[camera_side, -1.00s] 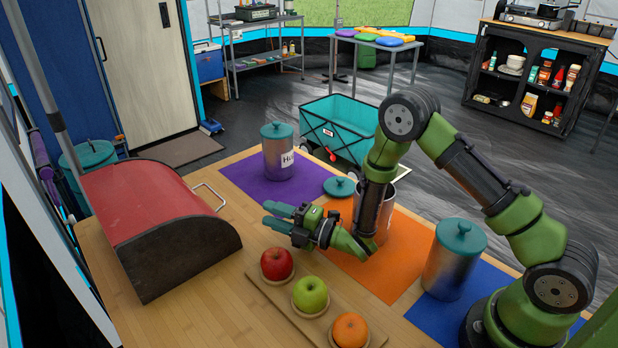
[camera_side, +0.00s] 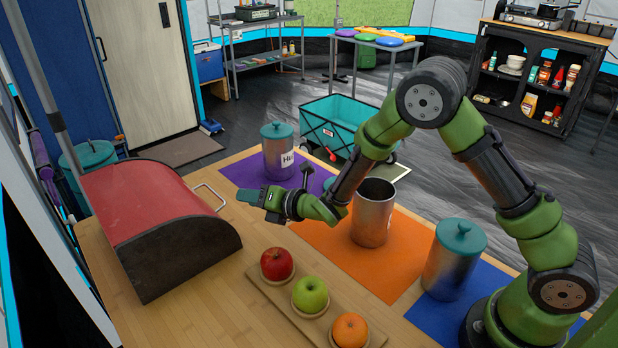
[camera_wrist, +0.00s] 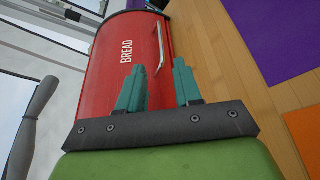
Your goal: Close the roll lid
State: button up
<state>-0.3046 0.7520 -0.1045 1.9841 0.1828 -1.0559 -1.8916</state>
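The bread box has a curved red roll lid (camera_side: 143,195) and a dark side panel (camera_side: 185,258); it stands on the left of the wooden counter. In the wrist view the red lid (camera_wrist: 112,62) carries the word BREAD and a silver bar handle (camera_wrist: 160,45). The handle (camera_side: 207,197) sticks out to the right in the side view. My gripper (camera_side: 248,195) is right of the handle, apparently apart from it. In the wrist view its two teal fingers (camera_wrist: 160,86) are spread, with nothing held. The lid's opening edge is not clearly visible.
A board (camera_side: 262,290) with a red apple, green apple and orange lies in front. A lidded canister (camera_side: 278,160), an open canister (camera_side: 372,222) and another lidded canister (camera_side: 447,275) stand on purple, orange and blue mats. Bare counter lies between box and board.

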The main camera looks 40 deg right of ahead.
aim_at(216, 193)
jog(key=x, duration=1.1)
jog(key=shift+w+f, duration=0.1)
jog(key=shift+w, duration=0.1)
jog(key=shift+c, duration=0.2)
jog(key=shift+a, duration=0.1)
grip_shut()
